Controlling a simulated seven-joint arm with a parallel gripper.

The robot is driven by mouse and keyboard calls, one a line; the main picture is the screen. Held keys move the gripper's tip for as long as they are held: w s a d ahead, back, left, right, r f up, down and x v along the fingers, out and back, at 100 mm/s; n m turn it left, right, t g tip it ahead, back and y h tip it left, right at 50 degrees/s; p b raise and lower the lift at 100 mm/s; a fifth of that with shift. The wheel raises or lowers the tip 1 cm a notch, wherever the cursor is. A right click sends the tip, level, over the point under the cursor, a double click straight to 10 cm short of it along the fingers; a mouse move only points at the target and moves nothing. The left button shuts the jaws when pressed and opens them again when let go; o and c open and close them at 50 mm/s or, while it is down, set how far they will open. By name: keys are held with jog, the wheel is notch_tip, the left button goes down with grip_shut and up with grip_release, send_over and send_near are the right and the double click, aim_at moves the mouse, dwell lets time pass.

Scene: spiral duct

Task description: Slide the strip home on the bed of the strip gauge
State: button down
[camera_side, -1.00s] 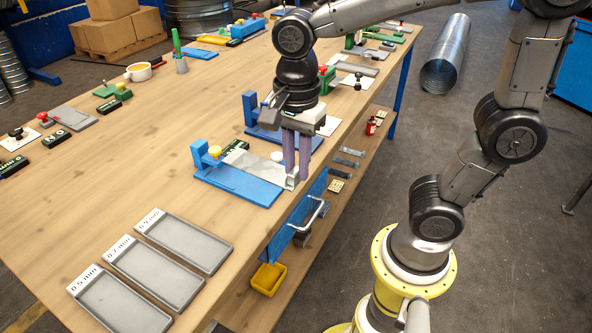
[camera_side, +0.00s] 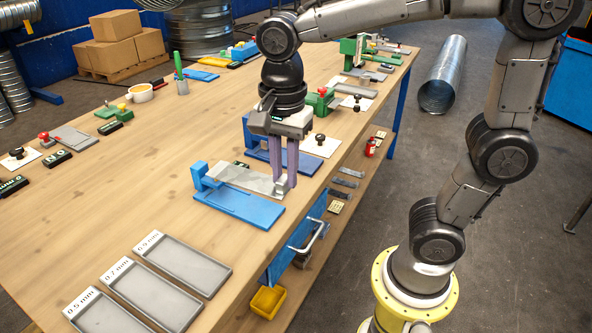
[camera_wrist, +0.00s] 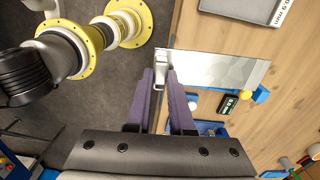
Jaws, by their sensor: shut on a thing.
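The strip (camera_side: 243,177) is a thin, flat, bright metal sheet with a small grey block at its near right end. My gripper (camera_side: 284,186) is shut on that end, fingers pointing down. The blue strip gauge (camera_side: 245,208) lies below, with an upright post (camera_side: 200,174) at its left end. In the side view the strip appears raised above the bed, along its far side; the exact gap cannot be told. In the wrist view the strip (camera_wrist: 220,70) reaches right from between the fingers (camera_wrist: 160,74) and hides most of the gauge; a yellow knob (camera_wrist: 261,95) shows beside it.
Three grey trays with thickness labels (camera_side: 180,262) lie at the front left. A second blue fixture (camera_side: 290,160) stands close behind the gripper. The table's right edge runs near the gauge. The wood left of the gauge is clear.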

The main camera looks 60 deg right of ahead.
jog(key=w+d+f, duration=0.4)
jog(key=w+f, duration=0.2)
jog(key=w, duration=0.1)
send_near(259, 208)
jog(key=shift+m, duration=0.4)
jog(key=shift+s+f, duration=2.65)
jog(key=shift+s, duration=0.15)
jog(key=shift+w+f, duration=0.2)
jog(key=shift+w, duration=2.35)
jog(key=shift+w+f, duration=0.1)
jog(key=shift+w, duration=0.3)
jog(key=shift+c, duration=0.8)
grip_release()
notch_tip(259, 208, up, 7)
